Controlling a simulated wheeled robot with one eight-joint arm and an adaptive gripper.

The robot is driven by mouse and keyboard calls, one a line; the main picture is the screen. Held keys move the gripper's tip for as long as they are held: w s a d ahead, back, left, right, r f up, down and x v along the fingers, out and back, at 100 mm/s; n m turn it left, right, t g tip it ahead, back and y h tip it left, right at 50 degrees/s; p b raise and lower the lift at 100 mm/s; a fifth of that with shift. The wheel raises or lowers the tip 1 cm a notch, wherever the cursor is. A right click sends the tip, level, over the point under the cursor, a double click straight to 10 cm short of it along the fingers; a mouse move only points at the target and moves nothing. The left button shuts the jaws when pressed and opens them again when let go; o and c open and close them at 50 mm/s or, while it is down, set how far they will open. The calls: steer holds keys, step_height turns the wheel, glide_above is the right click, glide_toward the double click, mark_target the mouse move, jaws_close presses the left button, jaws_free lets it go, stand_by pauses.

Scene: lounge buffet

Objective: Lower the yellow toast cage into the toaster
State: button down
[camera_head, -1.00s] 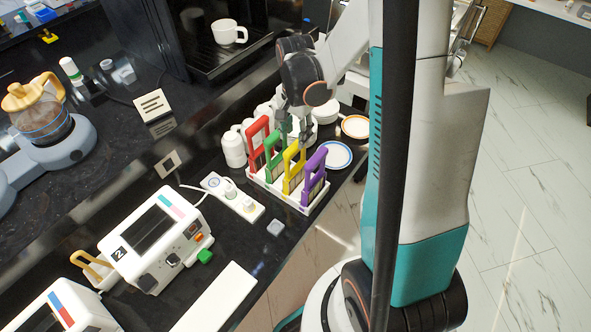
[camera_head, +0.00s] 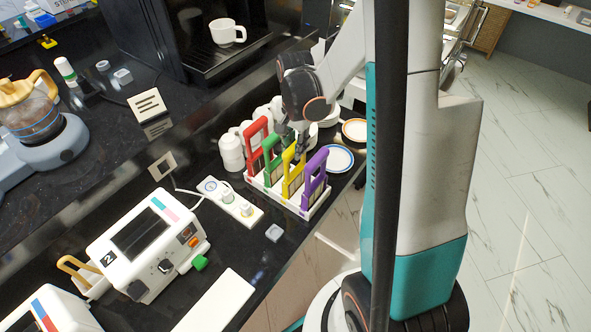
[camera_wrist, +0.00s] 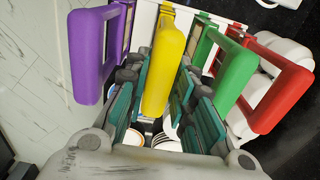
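The yellow toast cage (camera_head: 292,175) stands upright in a white rack (camera_head: 318,210) between the green cage (camera_head: 276,155) and the purple cage (camera_head: 314,180). My gripper (camera_head: 300,140) is above it, pointing down. In the wrist view, the yellow handle (camera_wrist: 165,70) lies between the fingers of my gripper (camera_wrist: 166,75), one on each side. The fingers look open, very close to the handle; whether they touch it is unclear. A white toaster marked 2 (camera_head: 150,245), with a dark top panel, stands at lower left. A second white unit (camera_head: 50,310) is partly cut off.
A red cage (camera_head: 256,145) is at the rack's left end; the green and purple cages flank my fingers closely. White cups (camera_head: 232,152) and plates (camera_head: 338,158) stand near the rack. A white control strip (camera_head: 230,202) lies between the rack and the toaster.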

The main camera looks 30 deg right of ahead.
steer(key=shift+r, duration=0.1)
steer(key=shift+r+p, duration=2.25)
steer(key=shift+r, duration=1.25)
